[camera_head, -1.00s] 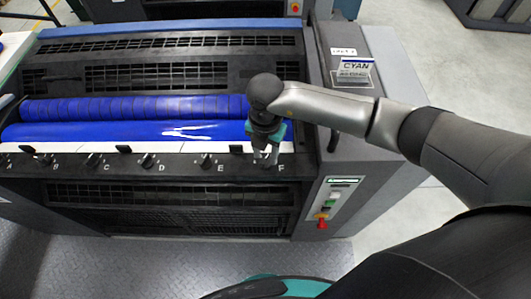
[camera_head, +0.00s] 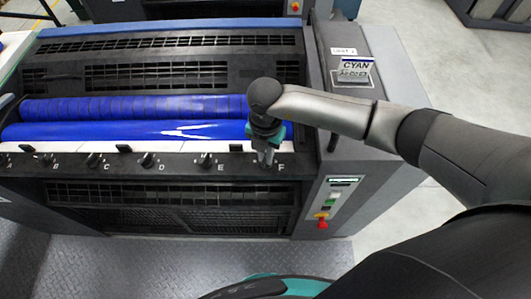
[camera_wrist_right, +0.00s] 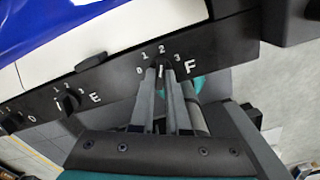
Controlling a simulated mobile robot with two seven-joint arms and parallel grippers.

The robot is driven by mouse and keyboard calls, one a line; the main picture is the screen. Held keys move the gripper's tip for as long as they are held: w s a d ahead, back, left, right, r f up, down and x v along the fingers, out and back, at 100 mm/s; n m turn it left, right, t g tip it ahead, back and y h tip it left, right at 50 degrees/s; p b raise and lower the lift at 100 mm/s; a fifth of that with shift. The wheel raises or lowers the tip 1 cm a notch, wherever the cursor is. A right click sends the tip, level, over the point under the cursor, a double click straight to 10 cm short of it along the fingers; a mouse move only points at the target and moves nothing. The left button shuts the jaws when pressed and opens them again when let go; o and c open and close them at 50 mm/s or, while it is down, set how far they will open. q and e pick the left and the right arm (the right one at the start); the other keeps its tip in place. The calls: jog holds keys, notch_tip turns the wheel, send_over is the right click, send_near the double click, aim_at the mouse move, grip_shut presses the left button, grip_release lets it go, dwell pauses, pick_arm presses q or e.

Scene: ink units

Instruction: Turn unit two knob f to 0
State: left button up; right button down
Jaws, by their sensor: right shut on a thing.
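Knob F (camera_wrist_right: 161,68) sits on the black front strip (camera_head: 185,172) of the unit, with the letter F beside it and the marks 0, 1, 2 and 3 around it. In the head view my right gripper (camera_head: 265,162) points down onto it and hides most of it. In the wrist view the fingers of my right gripper (camera_wrist_right: 164,78) are shut on the knob. The knob seems to point near 2, but the fingers make this hard to tell. My left gripper is in neither view.
Knob E (camera_head: 207,160) is to the left of knob F, and more knobs follow along the strip. Blue rollers (camera_head: 130,107) lie behind it. A panel with green and red buttons (camera_head: 328,208) is at the right.

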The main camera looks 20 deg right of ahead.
dwell(0.5)
jog(key=n+b, duration=0.2)
jog(key=n, duration=0.3)
jog(key=shift+w+n, duration=0.1)
jog(key=shift+n, duration=0.3)
jog(key=n+b, duration=0.3)
jog(key=n, duration=0.1)
jog(key=n+b, duration=0.4)
jog(key=n, duration=0.1)
jog(key=shift+f+n, duration=0.1)
jog(key=shift+n, duration=0.3)
jog(key=shift+n+b, duration=1.65)
jog(key=shift+n, duration=0.55)
jog(key=shift+r, duration=0.2)
jog(key=c, duration=0.9)
grip_release()
